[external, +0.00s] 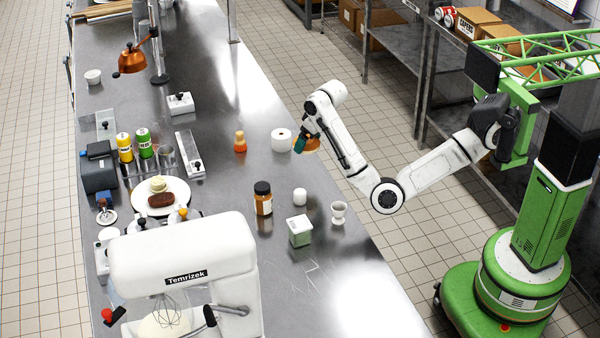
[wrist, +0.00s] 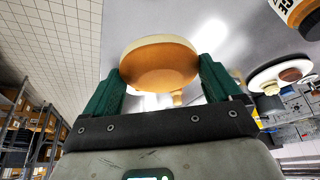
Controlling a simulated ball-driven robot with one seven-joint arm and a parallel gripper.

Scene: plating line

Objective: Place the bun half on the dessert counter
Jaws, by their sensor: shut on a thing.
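The bun half (wrist: 160,66) is round, with a golden-brown domed side and a pale flat rim. My gripper (wrist: 160,85) is shut on it, with one green finger on each side. In the external view, my gripper (external: 305,145) holds the bun half (external: 312,144) near the right edge of the steel counter (external: 262,110), beside a white roll. Whether the bun half touches the counter cannot be told. A plate (external: 183,200) with a brown piece and a pale round piece lies on the counter's left part. Which part is the dessert counter cannot be told.
A white roll (external: 281,140), an orange bottle (external: 240,142), a brown jar (external: 263,198), a white cup (external: 338,212) and a green box (external: 300,231) stand around my gripper. A large white mixer (external: 185,265) stands at the front. The upper middle of the counter is clear.

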